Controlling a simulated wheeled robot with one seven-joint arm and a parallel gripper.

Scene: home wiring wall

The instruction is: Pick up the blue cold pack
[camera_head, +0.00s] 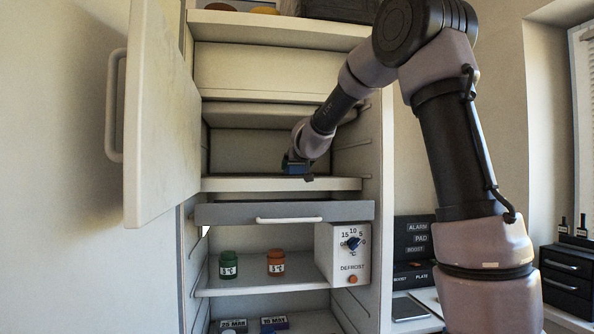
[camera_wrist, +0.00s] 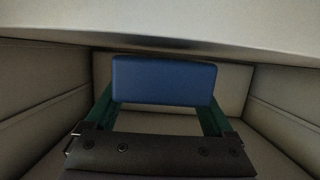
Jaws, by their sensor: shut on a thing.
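The blue cold pack (camera_wrist: 164,80) shows in the wrist view as a flat blue block between the two green fingers of my gripper (camera_wrist: 163,100). My gripper is shut on it, one finger at each side. In the head view my gripper (camera_head: 297,165) is inside an upper compartment of the open fridge, just above a shelf (camera_head: 270,184). A small bit of blue shows there, mostly hidden by my gripper. I cannot tell whether the pack touches the shelf.
The fridge door (camera_head: 160,115) stands open at the left. Below the shelf are a drawer (camera_head: 230,212) with a white handle, a green jar (camera_head: 228,265), an orange jar (camera_head: 276,262) and a defrost dial box (camera_head: 342,255). A ceiling panel (camera_wrist: 170,22) hangs close above my gripper.

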